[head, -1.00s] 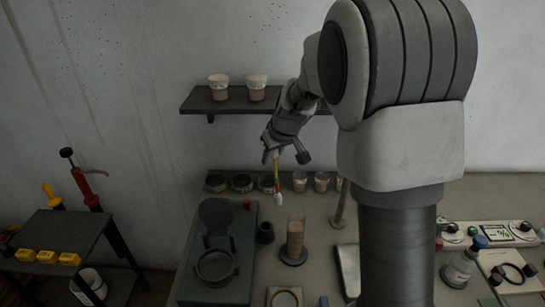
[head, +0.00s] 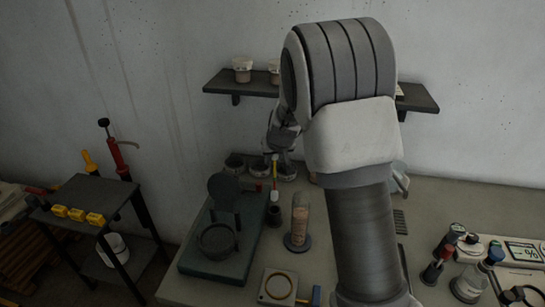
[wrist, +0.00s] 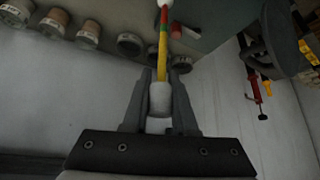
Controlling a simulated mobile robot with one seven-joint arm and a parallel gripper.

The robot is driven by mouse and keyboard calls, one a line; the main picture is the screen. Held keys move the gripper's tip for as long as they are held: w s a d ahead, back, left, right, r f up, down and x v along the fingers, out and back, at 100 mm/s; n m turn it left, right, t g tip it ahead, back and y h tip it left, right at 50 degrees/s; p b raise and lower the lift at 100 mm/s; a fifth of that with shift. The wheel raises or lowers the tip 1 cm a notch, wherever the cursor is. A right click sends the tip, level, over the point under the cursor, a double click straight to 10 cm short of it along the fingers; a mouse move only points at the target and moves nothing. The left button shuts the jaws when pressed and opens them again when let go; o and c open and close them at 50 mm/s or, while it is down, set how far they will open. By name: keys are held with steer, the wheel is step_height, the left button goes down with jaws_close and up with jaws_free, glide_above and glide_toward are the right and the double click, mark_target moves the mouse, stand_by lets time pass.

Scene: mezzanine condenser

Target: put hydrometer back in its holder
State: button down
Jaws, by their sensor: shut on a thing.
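My gripper (wrist: 158,100) is shut on the white upper end of the hydrometer (wrist: 163,55), which has a yellow stem with red and green bands. In the head view the hydrometer (head: 274,178) hangs nearly upright, with its white bulb lowest. In that view the bulb appears just above a small dark cup (head: 274,216) on the bench; I cannot tell whether they touch or whether this cup is the holder. A glass cylinder (head: 300,222) with brownish contents stands just right of the cup. My arm hides much of the bench behind it.
A dark device with a raised round lid (head: 223,190) stands on a tray (head: 205,265) left of the cup. Several jars (head: 235,165) line the wall. A shelf (head: 225,86) hangs above. A square plate with a ring (head: 278,286) lies in front.

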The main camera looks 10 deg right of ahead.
steer(key=shift+f, duration=0.25)
step_height(320, 180, down, 9)
steer(key=b, duration=0.7)
steer(key=shift+b, duration=0.3)
steer(key=c, duration=0.6)
jaws_free()
steer(key=shift+r, duration=0.1)
steer(key=v, duration=1.6)
steer(key=shift+g, duration=0.6)
steer(key=s+r, duration=0.1)
steer(key=s, duration=0.8)
steer(key=s+r, duration=0.2)
steer(key=s, duration=0.8)
steer(key=s+r+p, duration=0.1)
steer(key=s, duration=0.9)
steer(key=shift+a+r, duration=0.15)
steer(key=shift+r, duration=0.15)
